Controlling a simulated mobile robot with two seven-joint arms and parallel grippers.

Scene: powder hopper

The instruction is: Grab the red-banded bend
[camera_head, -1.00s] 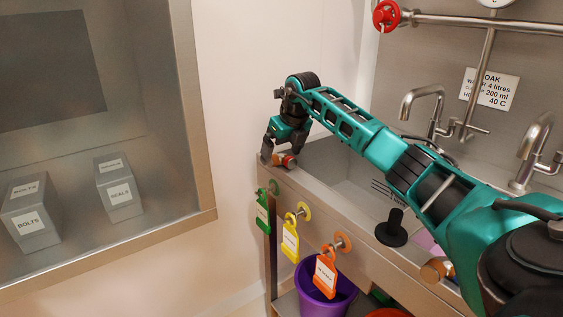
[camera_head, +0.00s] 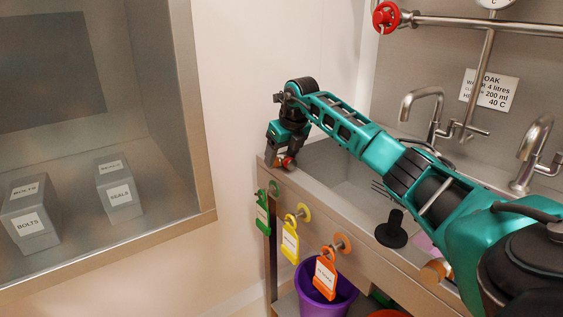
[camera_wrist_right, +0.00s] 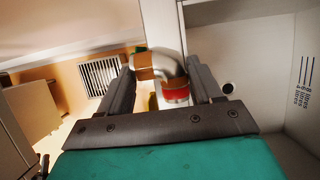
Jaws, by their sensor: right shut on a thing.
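The red-banded bend (camera_wrist_right: 171,66) is a short metal elbow with a red band at one end and a copper-coloured other end. In the right wrist view it sits between the two fingers of my right gripper (camera_wrist_right: 160,82), which is shut on it. In the head view my right gripper (camera_head: 279,160) is at the left corner of the sink unit, pointing down, and the bend (camera_head: 288,162) shows only in part beside its fingers. I cannot tell whether the bend still touches the rim. My left gripper is not in view.
The sink unit (camera_head: 310,208) has green (camera_head: 262,212), yellow (camera_head: 290,240) and orange (camera_head: 325,275) tags on its front. A black plunger-like piece (camera_head: 391,232) stands on its ledge. A purple bucket (camera_head: 345,300) is below. Taps (camera_head: 425,100) rise behind the basin.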

